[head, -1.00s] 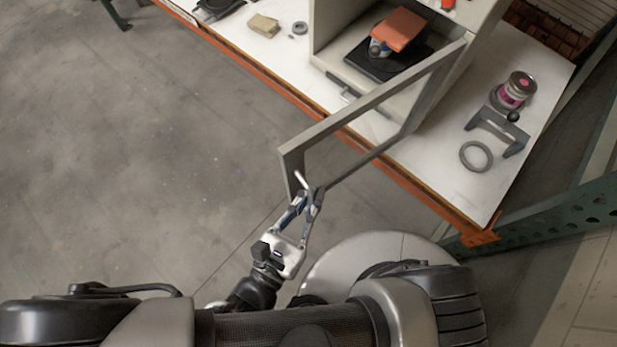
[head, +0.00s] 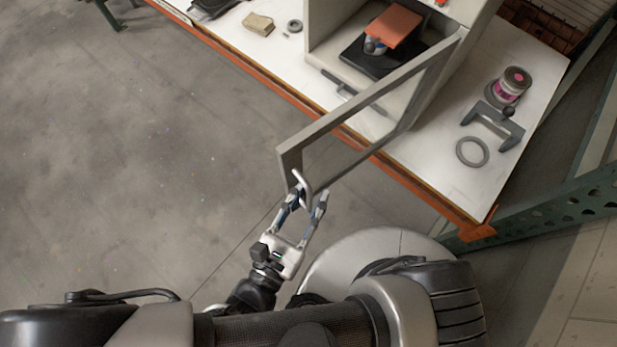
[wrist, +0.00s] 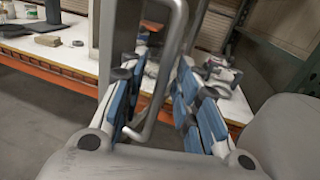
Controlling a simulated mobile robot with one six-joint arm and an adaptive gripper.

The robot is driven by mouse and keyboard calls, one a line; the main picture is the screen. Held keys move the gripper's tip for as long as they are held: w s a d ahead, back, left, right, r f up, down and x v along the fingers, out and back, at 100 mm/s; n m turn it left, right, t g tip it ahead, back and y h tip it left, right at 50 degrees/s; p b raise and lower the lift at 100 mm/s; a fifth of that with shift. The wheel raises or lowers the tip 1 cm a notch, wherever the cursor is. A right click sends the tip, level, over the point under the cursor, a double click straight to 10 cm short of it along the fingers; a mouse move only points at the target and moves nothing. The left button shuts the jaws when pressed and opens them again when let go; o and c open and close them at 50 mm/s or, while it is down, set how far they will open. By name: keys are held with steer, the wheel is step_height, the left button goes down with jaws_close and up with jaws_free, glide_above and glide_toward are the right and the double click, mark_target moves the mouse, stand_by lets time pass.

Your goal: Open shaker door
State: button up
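The shaker (head: 328,30) stands on the bench, and its front opening is uncovered. Its grey-framed door (head: 350,118) is swung wide open and juts out past the bench edge over the floor. The metal handle (head: 302,184) is near the door's free end. My gripper (head: 306,199) is open at the handle, with its fingers apart. In the wrist view the handle (wrist: 172,75) shows as a bent bar between the spread blue-padded fingers. Neither finger clearly presses on it. Inside the shaker an orange plate (head: 394,27) sits above a can on a black base.
The white bench top (head: 440,155) has an orange front edge. On its right are a can with a pink label (head: 511,87), a dark bracket (head: 497,122) and a grey ring (head: 472,151). A tan block (head: 258,24) lies left. Floor to the left is clear.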

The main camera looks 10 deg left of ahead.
steer(key=shift+s, duration=0.15)
steer(key=v, duration=1.1)
steer(key=shift+s+a, duration=0.2)
steer(key=shift+s, duration=0.15)
